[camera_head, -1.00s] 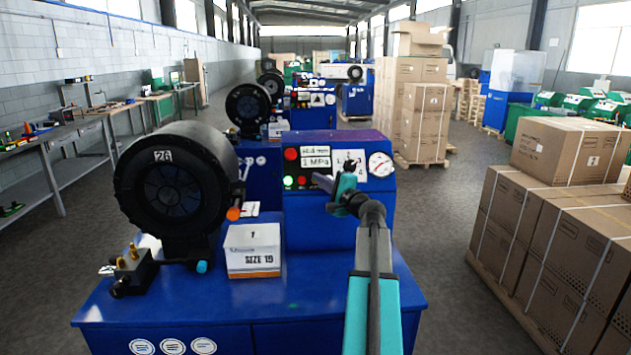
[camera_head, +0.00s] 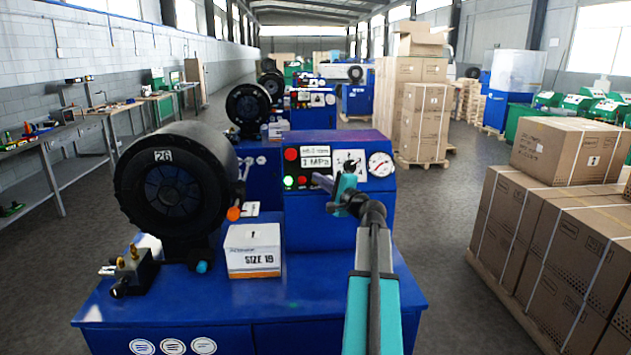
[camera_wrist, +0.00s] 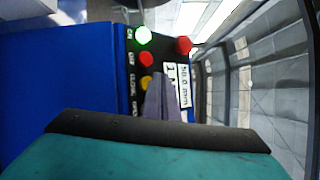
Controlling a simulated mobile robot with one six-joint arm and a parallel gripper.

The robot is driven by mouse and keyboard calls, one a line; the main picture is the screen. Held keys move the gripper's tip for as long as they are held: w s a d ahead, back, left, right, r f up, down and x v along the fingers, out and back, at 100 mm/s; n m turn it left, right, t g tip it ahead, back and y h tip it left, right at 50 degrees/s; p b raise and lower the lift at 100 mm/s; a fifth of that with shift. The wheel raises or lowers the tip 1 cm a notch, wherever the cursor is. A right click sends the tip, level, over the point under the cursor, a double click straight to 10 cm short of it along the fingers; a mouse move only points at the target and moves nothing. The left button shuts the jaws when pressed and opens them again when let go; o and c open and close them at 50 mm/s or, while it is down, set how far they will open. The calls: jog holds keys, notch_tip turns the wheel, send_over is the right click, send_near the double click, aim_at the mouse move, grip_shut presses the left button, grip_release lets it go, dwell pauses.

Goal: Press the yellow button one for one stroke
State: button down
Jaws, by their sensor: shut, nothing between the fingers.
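A yellow button (camera_wrist: 146,83) shows in the wrist view in a row on the blue machine's panel, beside a red button (camera_wrist: 146,59) and a lit green button (camera_wrist: 143,35). My gripper (camera_wrist: 164,84) is shut and empty, with its fingertips right beside the yellow button and overlapping its edge. I cannot tell whether they touch it. Part of the row past the yellow button is hidden by the fingers. In the head view my gripper (camera_head: 322,181) is at the panel front, and the yellow button cannot be made out there.
A larger red button (camera_wrist: 183,45) and a display label sit beside the row. In the head view the blue machine (camera_head: 345,236) carries a gauge (camera_head: 380,165), a black crimping head (camera_head: 175,187) and a white box (camera_head: 252,262). Stacked cartons (camera_head: 560,220) stand at the right.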

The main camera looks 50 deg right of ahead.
jog(key=shift+w+d+f+b, duration=0.5)
jog(key=shift+w+b, duration=0.1)
jog(key=shift+b, duration=0.25)
dwell(1.3)
jog(key=shift+s+a+r, duration=0.1)
jog(key=shift+s, duration=0.05)
jog(key=shift+s+a+r, duration=0.4)
jog(key=shift+s, duration=0.05)
dwell(0.3)
dwell(0.4)
jog(key=shift+s+a+r+p, duration=0.45)
jog(key=shift+s+a+r, duration=0.25)
jog(key=shift+s, duration=0.1)
jog(key=shift+s+a+r+p, duration=0.45)
jog(key=shift+s+a+r, duration=0.2)
jog(key=shift+s, duration=0.15)
